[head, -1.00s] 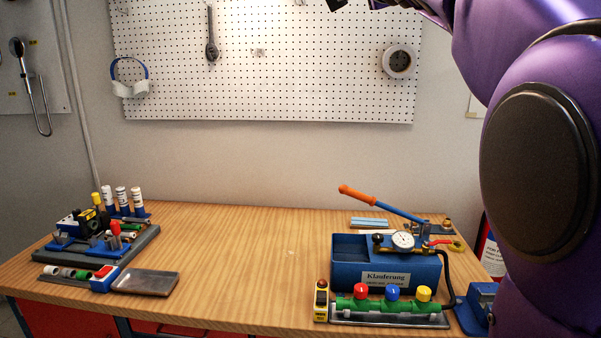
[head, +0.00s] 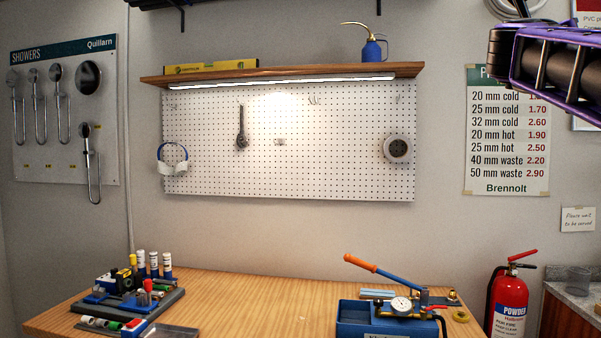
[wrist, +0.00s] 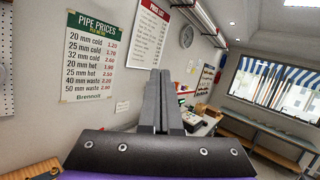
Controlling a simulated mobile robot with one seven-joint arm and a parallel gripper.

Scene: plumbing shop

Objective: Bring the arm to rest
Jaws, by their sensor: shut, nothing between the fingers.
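My gripper (wrist: 161,88) shows in the wrist view with its two dark fingers together and nothing between them. It points out into the room, away from the bench and clear of any object. In the head view a purple and dark part of my arm enters at the top right, in front of the wall; the fingertips are not in that view. The wooden workbench (head: 255,300) lies below, well apart from the arm.
A blue test pump (head: 372,318) with an orange-handled lever stands at the bench's right. A grey tool tray (head: 165,303) is at the left. A fire extinguisher (head: 509,298) stands right of the bench. A shelf (head: 290,76) and pegboard (head: 330,150) are on the wall.

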